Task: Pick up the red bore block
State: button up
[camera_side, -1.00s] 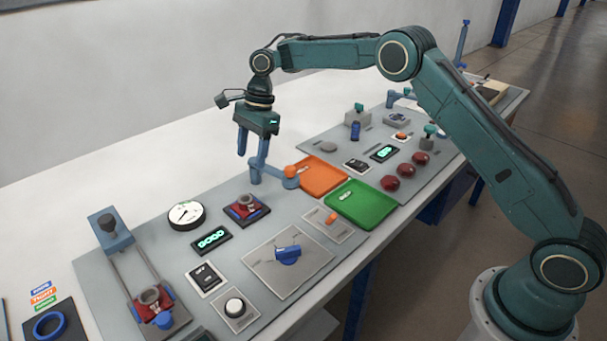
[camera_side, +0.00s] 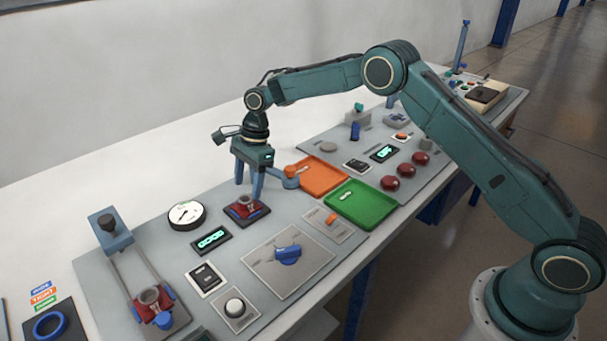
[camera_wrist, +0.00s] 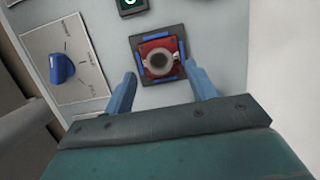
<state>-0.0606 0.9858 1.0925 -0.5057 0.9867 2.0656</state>
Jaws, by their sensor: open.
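The red bore block (camera_side: 241,211) sits on a dark square base on the grey panel, in the side view near the middle. In the wrist view the red block (camera_wrist: 147,47) shows a grey ring with a dark round bore on top and blue strips around its sides. My gripper (camera_side: 248,191) is above and just behind the block in the side view, fingers pointing down. In the wrist view its two blue fingers (camera_wrist: 163,78) are spread apart, one at each side of the block's near edge, with nothing between them.
A blue knob (camera_side: 288,254) on a plate, a round gauge (camera_side: 186,215) and a green display (camera_side: 211,240) lie around the block. An orange tray (camera_side: 323,177) and a green tray (camera_side: 361,205) are to the right.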

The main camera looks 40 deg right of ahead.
aim_at(246, 195)
jog(key=shift+x, duration=2.1)
jog(key=c, duration=0.8)
jog(key=shift+r, duration=0.1)
jog(key=shift+r, duration=4.9)
jog(key=shift+r, duration=0.1)
